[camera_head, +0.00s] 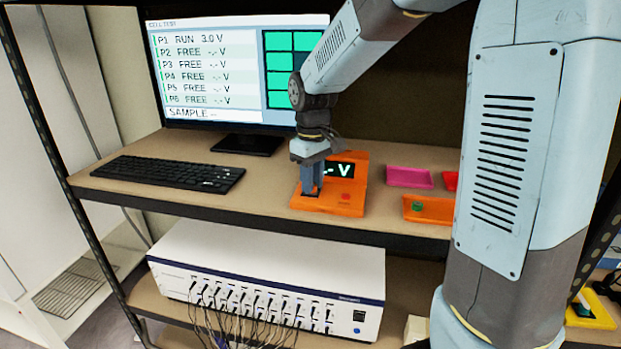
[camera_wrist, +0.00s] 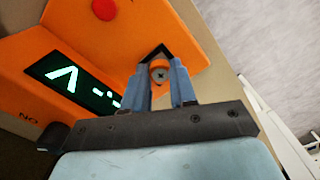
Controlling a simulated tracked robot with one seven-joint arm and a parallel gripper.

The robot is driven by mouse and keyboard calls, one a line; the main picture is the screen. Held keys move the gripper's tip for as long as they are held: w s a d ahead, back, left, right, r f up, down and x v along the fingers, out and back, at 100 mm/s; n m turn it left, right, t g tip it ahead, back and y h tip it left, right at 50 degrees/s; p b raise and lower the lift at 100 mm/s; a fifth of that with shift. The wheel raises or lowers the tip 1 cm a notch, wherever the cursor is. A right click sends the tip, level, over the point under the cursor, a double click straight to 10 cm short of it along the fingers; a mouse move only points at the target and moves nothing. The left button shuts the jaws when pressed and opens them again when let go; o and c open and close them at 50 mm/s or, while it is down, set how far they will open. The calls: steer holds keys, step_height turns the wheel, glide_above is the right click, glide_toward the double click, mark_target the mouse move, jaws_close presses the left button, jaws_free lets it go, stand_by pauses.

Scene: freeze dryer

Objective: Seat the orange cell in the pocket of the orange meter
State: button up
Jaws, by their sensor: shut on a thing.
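The orange meter (camera_head: 343,199) stands on the shelf below the monitor, with a dark display reading "-.- V" and a red button. Its display also shows in the wrist view (camera_wrist: 72,88). My gripper (camera_head: 312,192) points down over the meter's left part. In the wrist view, my gripper (camera_wrist: 165,85) is shut on the orange cell (camera_wrist: 159,72), a round piece with a grey cross-marked end. The cell is at the dark pocket (camera_wrist: 155,52) of the meter. I cannot tell whether it is inside the pocket or just above it.
A black keyboard (camera_head: 168,173) lies left of the meter, with the monitor (camera_head: 235,70) behind. To the right are a pink tray (camera_head: 410,178) and an orange tray (camera_head: 436,212) holding a small green piece (camera_head: 416,206). A white cabled unit (camera_head: 265,278) stands on the lower shelf.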

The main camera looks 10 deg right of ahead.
steer(key=shift+f, duration=0.2)
steer(key=o, duration=0.9)
step_height(320, 180, up, 11)
steer(key=s+d+m+t, duration=0.2)
steer(key=s+d, duration=0.4)
steer(key=s, duration=0.4)
steer(key=s+d+m+t, duration=0.3)
steer(key=s+d+m, duration=0.2)
steer(key=s, duration=0.6)
steer(key=shift+s+d+f+t, duration=0.15)
steer(key=shift+s+d+t, duration=0.15)
steer(key=shift+d, duration=0.1)
